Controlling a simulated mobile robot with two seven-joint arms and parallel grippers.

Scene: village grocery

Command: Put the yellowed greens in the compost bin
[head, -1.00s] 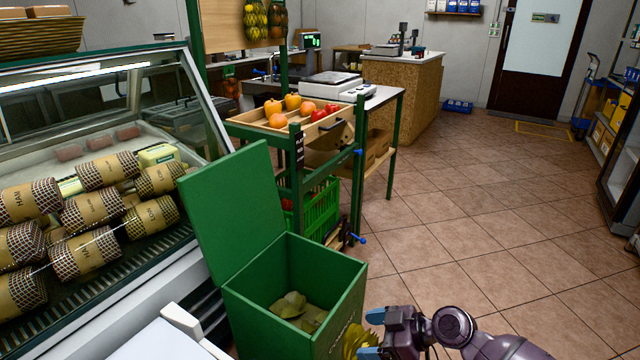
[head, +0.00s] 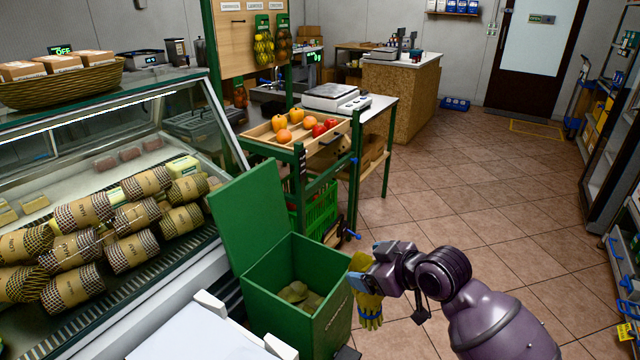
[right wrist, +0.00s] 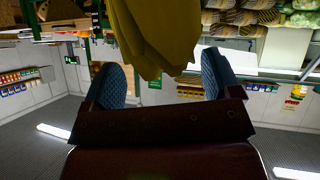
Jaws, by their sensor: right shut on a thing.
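The green compost bin (head: 277,317) stands on the floor with its lid (head: 248,218) open and leaning up on the left. Several dull yellow-brown leaves (head: 299,293) lie at its bottom. My right gripper (head: 366,283) is shut on the yellowed greens (head: 371,306), which hang just outside the bin's right wall, at about rim height in the picture. My left gripper is not in view.
A glass deli counter (head: 120,90) with netted rolls stands on the left. A produce stand (head: 300,150) with oranges and red peppers is behind the bin. Shelving (head: 610,130) lines the far right. The tiled floor (head: 470,190) between is clear.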

